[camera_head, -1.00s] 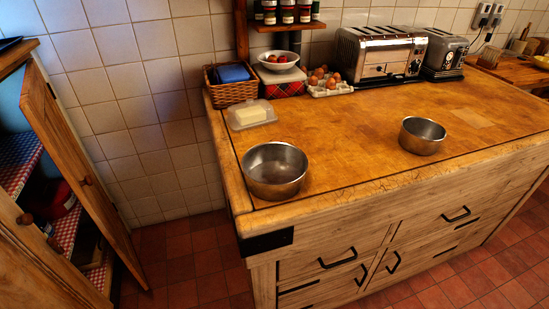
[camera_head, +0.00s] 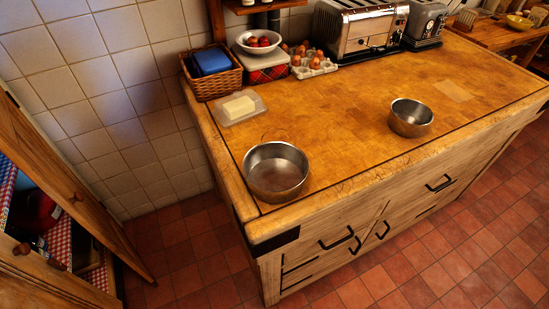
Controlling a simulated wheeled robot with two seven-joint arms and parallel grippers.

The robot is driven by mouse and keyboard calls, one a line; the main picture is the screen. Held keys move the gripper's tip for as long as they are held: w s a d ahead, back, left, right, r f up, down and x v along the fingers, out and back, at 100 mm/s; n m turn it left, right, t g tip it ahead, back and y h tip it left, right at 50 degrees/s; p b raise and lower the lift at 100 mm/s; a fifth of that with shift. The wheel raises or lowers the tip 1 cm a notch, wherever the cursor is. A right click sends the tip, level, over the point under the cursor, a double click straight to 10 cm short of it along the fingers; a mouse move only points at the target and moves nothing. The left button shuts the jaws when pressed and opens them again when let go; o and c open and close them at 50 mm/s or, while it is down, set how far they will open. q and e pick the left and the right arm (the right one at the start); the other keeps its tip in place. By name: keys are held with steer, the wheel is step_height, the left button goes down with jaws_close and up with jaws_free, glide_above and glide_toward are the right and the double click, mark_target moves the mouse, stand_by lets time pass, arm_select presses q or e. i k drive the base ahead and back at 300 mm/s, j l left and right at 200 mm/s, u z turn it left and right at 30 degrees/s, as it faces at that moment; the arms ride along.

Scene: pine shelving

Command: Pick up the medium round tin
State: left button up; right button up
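Two round metal tins stand upright and open on the wooden worktop. The larger tin (camera_head: 276,172) is near the left front corner of the worktop. The smaller tin (camera_head: 410,118) is to the right, near the front edge. Both look empty. Which of them is the medium one I cannot tell, as no third round tin shows. Neither of my grippers is in view.
The worktop (camera_head: 340,125) is clear between the tins. Behind stand a wicker basket (camera_head: 212,74), a butter dish (camera_head: 239,106), a bowl of red fruit (camera_head: 259,43), eggs in a carton (camera_head: 314,66) and a toaster (camera_head: 355,32). An open cupboard door (camera_head: 60,185) is at left.

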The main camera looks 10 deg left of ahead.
mark_target(274, 172)
steer(key=i+j+z, duration=0.2)
steer(key=j+z, duration=0.25)
steer(key=j, duration=0.5)
steer(key=j+z, duration=0.45)
steer(key=j, duration=0.5)
steer(key=i+j+z, duration=0.15)
steer(key=j, duration=0.15)
steer(key=i+j+z, duration=0.15)
steer(key=j, duration=0.15)
steer(key=k+l, duration=0.05)
